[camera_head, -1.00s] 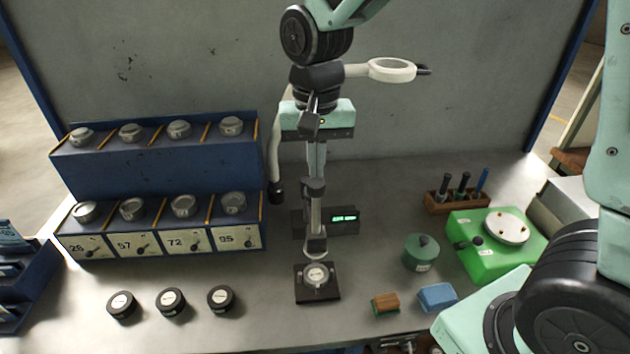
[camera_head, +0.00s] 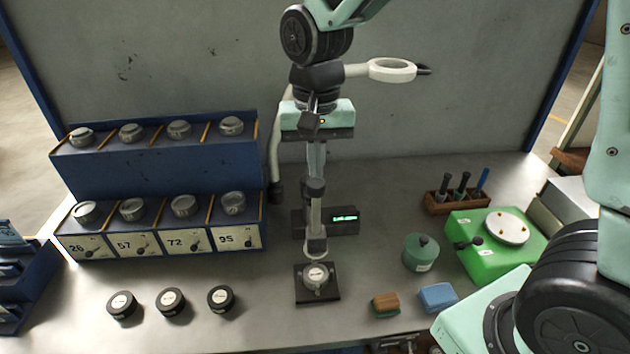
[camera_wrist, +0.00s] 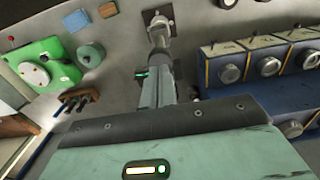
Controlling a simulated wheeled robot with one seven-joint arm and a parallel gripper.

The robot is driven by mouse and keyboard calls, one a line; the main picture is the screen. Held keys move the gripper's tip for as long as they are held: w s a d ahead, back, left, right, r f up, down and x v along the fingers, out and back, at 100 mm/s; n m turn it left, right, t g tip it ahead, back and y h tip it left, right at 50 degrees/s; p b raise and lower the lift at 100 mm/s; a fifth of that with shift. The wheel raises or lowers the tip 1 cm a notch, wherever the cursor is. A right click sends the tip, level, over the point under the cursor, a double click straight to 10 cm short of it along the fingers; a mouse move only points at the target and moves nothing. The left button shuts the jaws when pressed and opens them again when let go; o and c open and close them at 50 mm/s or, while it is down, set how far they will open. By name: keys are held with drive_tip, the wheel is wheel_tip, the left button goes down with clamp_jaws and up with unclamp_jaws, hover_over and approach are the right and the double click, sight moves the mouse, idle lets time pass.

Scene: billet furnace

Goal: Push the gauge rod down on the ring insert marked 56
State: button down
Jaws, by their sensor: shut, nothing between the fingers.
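A ring insert (camera_head: 316,276) with a white label sits on the black base plate (camera_head: 328,296) of the gauge stand; its number is too small to read. The gauge rod (camera_head: 316,214), with a dark cap (camera_head: 316,187), stands over the insert. Whether the rod's lower end touches the insert cannot be told. My gripper (camera_head: 316,176) points down, shut and empty, its fingertips at the cap; exact contact is unclear. The wrist view shows my gripper (camera_wrist: 158,62) against the top of the gauge, with the insert (camera_wrist: 159,21) beyond.
A small green display (camera_head: 345,218) stands behind the rod. A blue rack (camera_head: 160,157) with inserts and numbered plates is at left; several black-rimmed round pieces (camera_head: 171,302) lie in front.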

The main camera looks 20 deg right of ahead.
sight(316, 183)
drive_tip(key=shift+f+b, duration=3.7)
drive_tip(key=shift+f, duration=1.7)
drive_tip(key=shift+r, duration=0.15)
wheel_tip(316, 183, up, 7)
drive_tip(key=p, duration=0.6)
